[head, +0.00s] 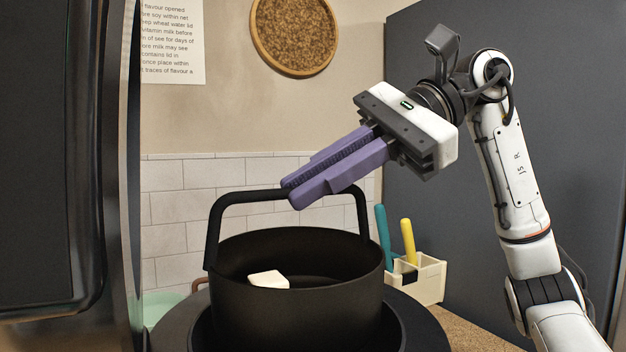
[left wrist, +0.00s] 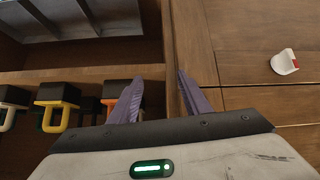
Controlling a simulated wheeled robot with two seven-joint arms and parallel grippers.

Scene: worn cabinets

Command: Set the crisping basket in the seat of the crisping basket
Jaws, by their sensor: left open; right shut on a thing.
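The crisping basket (head: 300,310) is a round black pot with a tall bar handle, roughly upright, with a pale block (head: 268,280) inside. My right gripper (head: 291,191) has purple fingers and is shut on the top bar of the handle. The seat (head: 413,325) is a dark round rim around the basket's lower part. The basket's bottom is hidden, so I cannot tell whether it rests in the seat. My left gripper (left wrist: 155,85) shows only in the left wrist view, open and empty, over brown wood.
A dark panel with a shiny edge (head: 100,150) stands close on the left. A cream holder (head: 425,278) with teal and yellow handles stands right of the basket. In the left wrist view are several coloured clips (left wrist: 55,105) and a white-and-red item (left wrist: 285,63).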

